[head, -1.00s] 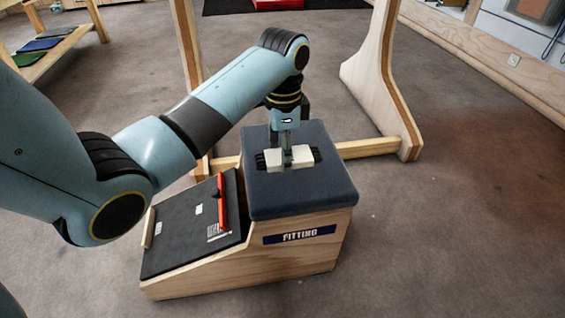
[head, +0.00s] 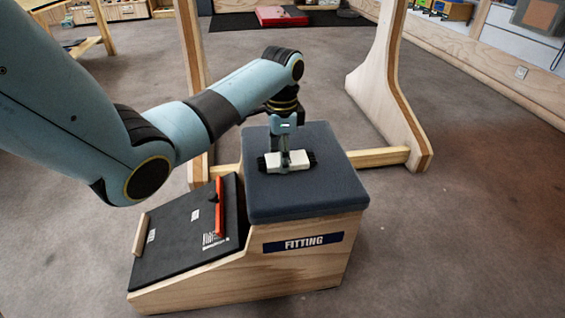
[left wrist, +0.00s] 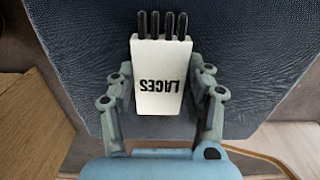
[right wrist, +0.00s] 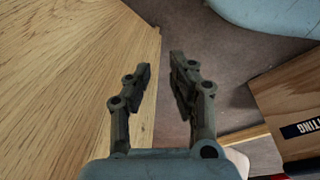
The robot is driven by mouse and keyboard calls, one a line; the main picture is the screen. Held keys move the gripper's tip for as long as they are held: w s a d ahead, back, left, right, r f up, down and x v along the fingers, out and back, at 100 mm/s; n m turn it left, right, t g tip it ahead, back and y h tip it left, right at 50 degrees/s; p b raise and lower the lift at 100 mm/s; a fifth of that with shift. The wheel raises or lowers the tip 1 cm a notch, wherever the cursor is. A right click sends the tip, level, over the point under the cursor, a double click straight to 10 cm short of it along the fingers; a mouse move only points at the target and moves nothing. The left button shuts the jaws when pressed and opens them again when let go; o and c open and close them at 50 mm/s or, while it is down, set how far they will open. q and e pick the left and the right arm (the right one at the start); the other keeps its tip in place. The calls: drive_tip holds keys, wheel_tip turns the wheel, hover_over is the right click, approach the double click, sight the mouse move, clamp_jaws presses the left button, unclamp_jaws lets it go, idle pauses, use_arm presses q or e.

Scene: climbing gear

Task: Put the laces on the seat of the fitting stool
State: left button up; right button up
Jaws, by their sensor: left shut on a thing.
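The laces (head: 299,157) are a white packet with black lace ends. My left gripper (head: 285,162) is shut on the packet, low over the dark blue seat (head: 310,198) of the fitting stool (head: 300,270). I cannot tell whether the packet touches the seat. In the left wrist view the laces (left wrist: 160,75) sit between the fingers of my left gripper (left wrist: 160,92), with the blue seat (left wrist: 255,65) behind them. My right gripper (right wrist: 160,82) is open and empty in the right wrist view, beside a wooden surface; the stool's side (right wrist: 290,95) shows at right.
A sloped black board (head: 175,235) with an orange strip (head: 220,208) forms the stool's left front. A wooden frame (head: 395,100) stands behind the stool. Carpet (head: 470,230) is clear at right. A pale wooden surface (right wrist: 65,80) fills the left of the right wrist view.

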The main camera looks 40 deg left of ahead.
use_arm(q)
drive_tip(key=shift+f, duration=0.1)
drive_tip(key=o, duration=0.9)
drive_tip(key=shift+f, duration=0.1)
